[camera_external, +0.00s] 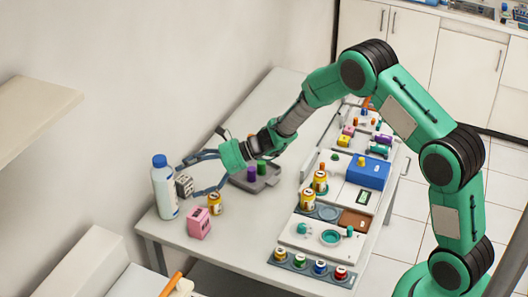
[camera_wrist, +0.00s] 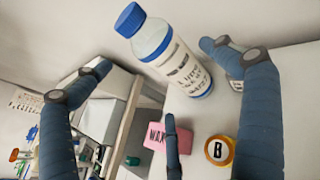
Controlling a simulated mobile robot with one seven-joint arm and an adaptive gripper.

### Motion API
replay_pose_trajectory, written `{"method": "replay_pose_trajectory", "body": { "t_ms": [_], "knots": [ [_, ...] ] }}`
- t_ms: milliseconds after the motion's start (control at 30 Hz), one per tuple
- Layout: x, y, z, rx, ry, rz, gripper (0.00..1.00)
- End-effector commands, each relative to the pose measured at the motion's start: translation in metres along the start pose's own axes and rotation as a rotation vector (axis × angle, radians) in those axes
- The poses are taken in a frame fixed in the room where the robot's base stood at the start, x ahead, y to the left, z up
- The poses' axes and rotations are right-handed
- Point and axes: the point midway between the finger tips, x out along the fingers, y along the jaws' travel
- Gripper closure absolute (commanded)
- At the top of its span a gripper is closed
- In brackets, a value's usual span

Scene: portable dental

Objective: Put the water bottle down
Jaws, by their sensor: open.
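The water bottle (camera_external: 165,190), white with a blue cap, stands upright at the table's near left end in the external view. It also shows in the wrist view (camera_wrist: 178,60), tilted in the picture, its label facing me. My gripper (camera_external: 188,178) is open, its blue fingers spread just right of the bottle. In the wrist view my gripper's fingers (camera_wrist: 155,65) are apart, with the bottle beyond and between the outer two. I see no finger closed on it. The bottle's base appears to rest on the white tabletop (camera_external: 180,235).
A grey lettered block (camera_external: 184,186) stands by my fingers. A pink wax box (camera_external: 199,223) and a yellow jar (camera_external: 215,204) are close by. A grey tray (camera_external: 268,181) with purple and green pieces lies behind. The wall is at the left.

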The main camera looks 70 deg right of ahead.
Motion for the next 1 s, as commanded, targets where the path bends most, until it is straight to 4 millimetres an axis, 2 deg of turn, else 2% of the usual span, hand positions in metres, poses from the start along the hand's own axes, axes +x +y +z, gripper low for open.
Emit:
{"method": "replay_pose_trajectory", "body": {
  "t_ms": [100,300,1000],
  "knots": [
    [-0.016,-0.001,0.001,0.000,0.000,-0.002,0.03],
    [-0.028,-0.001,0.000,-0.001,0.000,-0.001,0.03],
    [-0.029,0.002,0.002,-0.007,0.001,0.003,0.03]
  ]
}}
